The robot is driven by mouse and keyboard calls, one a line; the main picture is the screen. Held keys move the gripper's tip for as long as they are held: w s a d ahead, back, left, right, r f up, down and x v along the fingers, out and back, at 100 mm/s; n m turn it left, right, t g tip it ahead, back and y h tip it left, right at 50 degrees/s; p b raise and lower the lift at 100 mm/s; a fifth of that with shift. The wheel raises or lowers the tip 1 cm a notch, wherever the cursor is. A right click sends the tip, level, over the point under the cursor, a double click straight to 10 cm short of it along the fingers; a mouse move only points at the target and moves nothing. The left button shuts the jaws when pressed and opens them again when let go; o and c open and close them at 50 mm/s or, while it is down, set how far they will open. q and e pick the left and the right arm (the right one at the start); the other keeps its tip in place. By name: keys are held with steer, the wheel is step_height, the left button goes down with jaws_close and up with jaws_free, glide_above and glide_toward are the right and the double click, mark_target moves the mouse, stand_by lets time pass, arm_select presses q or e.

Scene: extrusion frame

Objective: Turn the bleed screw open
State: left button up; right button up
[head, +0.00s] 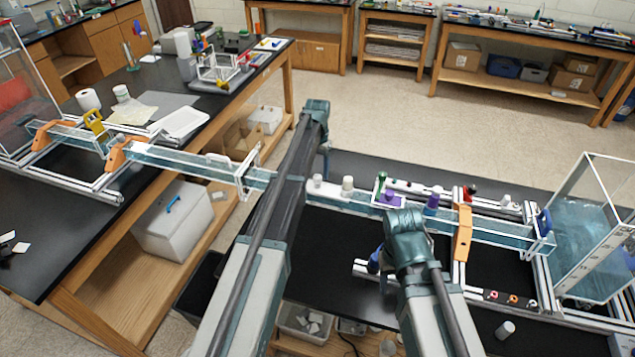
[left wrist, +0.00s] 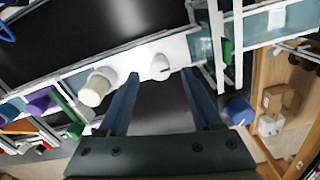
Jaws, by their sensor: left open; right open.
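Two small white fittings stand on a white block on the clear water channel (head: 470,233). The left one (head: 318,181) shows in the left wrist view as a slotted or pointed white knob (left wrist: 160,67), between and just beyond my left fingertips. The right one (head: 347,184) is a taller white cylinder (left wrist: 97,88). I cannot tell for certain which is the bleed screw. My left gripper (left wrist: 160,74) is open and holds nothing; in the head view its fingers are mostly hidden by my arm. My right gripper (head: 376,260) is open and empty over the black table.
A purple fitting (head: 391,197) and a blue-purple knob (head: 432,203) stand farther right along the channel. An orange bracket (head: 463,237) crosses it. A water tank (head: 594,230) stands at the right end.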

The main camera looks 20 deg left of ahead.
arm_select(q)
step_height(320, 180, down, 2)
steer(key=shift+f+b, duration=0.1)
steer(key=shift+b, duration=0.5)
jaws_close()
